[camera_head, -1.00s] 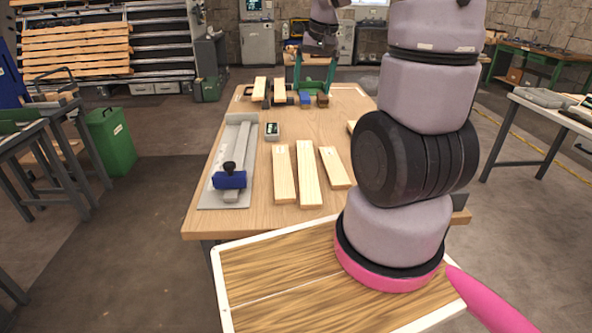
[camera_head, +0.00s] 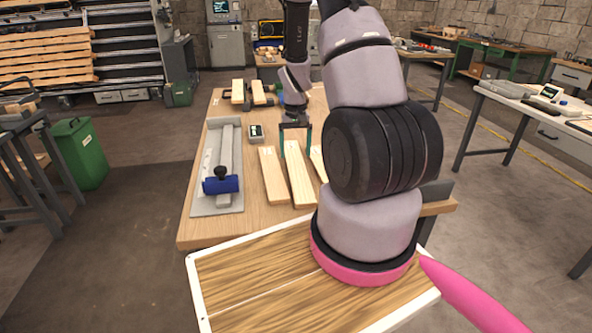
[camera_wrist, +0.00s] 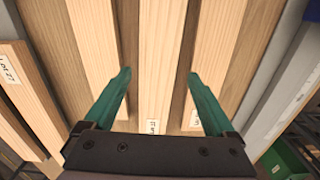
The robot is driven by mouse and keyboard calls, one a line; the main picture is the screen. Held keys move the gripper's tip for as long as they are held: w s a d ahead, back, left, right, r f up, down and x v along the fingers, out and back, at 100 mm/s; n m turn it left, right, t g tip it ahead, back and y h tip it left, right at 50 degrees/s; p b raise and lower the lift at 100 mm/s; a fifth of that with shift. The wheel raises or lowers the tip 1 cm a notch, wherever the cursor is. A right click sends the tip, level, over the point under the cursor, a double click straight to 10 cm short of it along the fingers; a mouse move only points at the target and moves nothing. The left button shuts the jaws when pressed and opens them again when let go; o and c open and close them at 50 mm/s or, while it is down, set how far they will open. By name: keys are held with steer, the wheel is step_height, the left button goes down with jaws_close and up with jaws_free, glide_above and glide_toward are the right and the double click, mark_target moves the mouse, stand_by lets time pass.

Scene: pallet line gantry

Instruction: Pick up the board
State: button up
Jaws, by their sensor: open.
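Several pale wooden boards lie on the workbench. In the head view, a left board (camera_head: 273,178) and a middle board (camera_head: 300,183) lie side by side, and a right board (camera_head: 318,163) is partly hidden by my arm. My gripper (camera_head: 295,142) is above the middle board. In the wrist view, my gripper (camera_wrist: 160,76) is open and empty, its teal fingers apart on either side of the middle board (camera_wrist: 161,45), which bears a small label. A neighbouring board (camera_wrist: 214,45) is to its right. Fingertip height above the boards is hard to tell.
A grey jig (camera_head: 203,206) with a blue clamp (camera_head: 221,184) stands on the workbench (camera_head: 250,218), left of the boards. A small device (camera_head: 256,133) sits behind them. More boards (camera_head: 238,91) lie at the far end. A green bin (camera_head: 79,153) stands on the floor at left.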

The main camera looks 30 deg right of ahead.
mark_target(297, 166)
steer(key=f, duration=0.5)
steer(key=shift+s+d+f, duration=0.1)
steer(key=shift+s, duration=0.1)
steer(key=c, duration=1.4)
